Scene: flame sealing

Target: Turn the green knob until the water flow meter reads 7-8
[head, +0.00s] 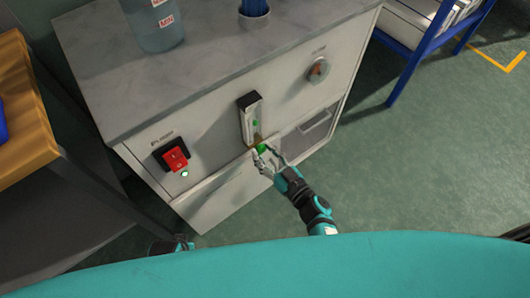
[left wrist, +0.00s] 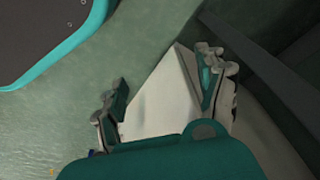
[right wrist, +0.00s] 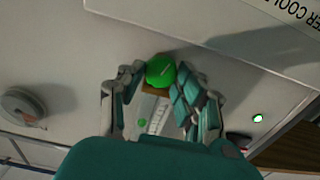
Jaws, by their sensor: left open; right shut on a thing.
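The green knob (head: 262,148) sits at the bottom of the flow meter (head: 249,117) on the front of the white cabinet. My right gripper (head: 264,156) is shut on the knob; in the right wrist view the knob (right wrist: 160,70) lies between its fingertips (right wrist: 158,75). The meter's scale (right wrist: 150,112) and a green float (right wrist: 142,122) show there, but the numbers are too small to read. My left gripper (left wrist: 160,95) is open and empty, low beside the cabinet; in the head view only a bit of the left arm shows at the bottom.
The cabinet (head: 205,205) also carries a red switch (head: 175,156) at left and a round grey dial (head: 319,69) at right. A bottle (head: 155,22) stands on its top. A wooden-topped table (head: 25,110) is at left, a blue rack (head: 408,55) at right.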

